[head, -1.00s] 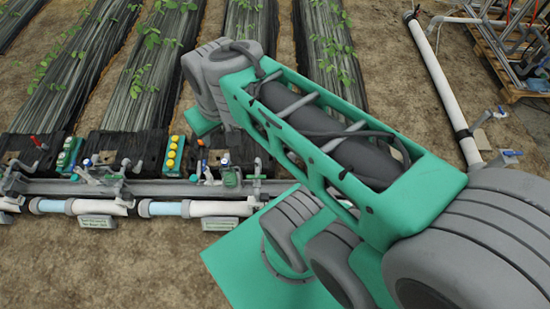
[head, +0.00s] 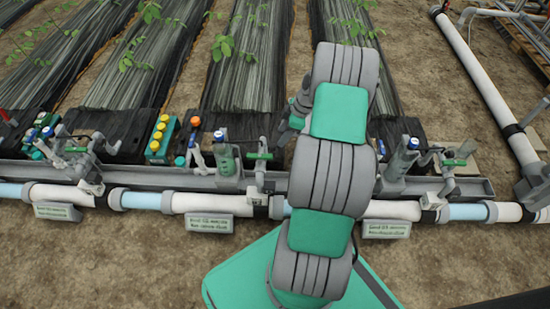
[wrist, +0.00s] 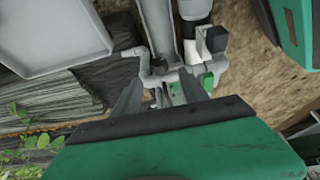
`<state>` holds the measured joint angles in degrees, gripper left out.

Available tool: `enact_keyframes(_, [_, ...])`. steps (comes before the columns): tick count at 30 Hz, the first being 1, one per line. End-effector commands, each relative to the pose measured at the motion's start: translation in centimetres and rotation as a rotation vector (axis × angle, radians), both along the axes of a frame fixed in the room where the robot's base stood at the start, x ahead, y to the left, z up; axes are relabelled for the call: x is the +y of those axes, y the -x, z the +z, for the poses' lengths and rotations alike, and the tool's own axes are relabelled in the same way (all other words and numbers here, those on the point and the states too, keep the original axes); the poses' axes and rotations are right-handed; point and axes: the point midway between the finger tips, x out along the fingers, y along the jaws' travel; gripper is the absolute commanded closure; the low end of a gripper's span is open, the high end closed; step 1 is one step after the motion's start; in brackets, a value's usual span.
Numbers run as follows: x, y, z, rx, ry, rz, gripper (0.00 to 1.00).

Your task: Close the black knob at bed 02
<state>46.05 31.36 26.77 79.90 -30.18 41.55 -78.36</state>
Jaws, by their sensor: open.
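My gripper (wrist: 160,78) is open in the wrist view, its two grey fingers apart and pointing at a pipe fitting. A small dark, knob-like part (wrist: 158,63) shows between and beyond the fingertips; I cannot tell whether it is the black knob of bed 02. A green part (wrist: 207,80) and a black block (wrist: 216,38) sit just right of it. No grip on anything shows. In the head view my arm covers the middle of the valve row and my gripper is mostly hidden. The bed signs (head: 210,223) are too small to read surely.
A grey channel (head: 476,187) and white-and-blue pipe (head: 200,202) run across in front of the planted beds. Green valve bodies (head: 226,155) and a yellow-capped box (head: 160,138) stand along it. A pale tray-like panel (wrist: 55,35) fills the wrist view's upper left.

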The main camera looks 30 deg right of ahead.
Motion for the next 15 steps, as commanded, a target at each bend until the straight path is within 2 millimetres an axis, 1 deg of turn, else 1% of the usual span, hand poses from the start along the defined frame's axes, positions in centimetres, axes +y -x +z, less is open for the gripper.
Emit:
enact_keyframes(1, [-0.1,-0.1,-0.6,-0.005,0.000,0.005,0.49])
enact_keyframes(5, [0.3,-0.3,-1.7,-0.005,-0.001,0.007,0.49])
enact_keyframes(12, [1.8,-1.3,-6.1,-0.003,-0.001,0.007,0.49])
enact_keyframes(15, [2.2,-1.7,-7.2,-0.003,0.000,0.006,0.49])
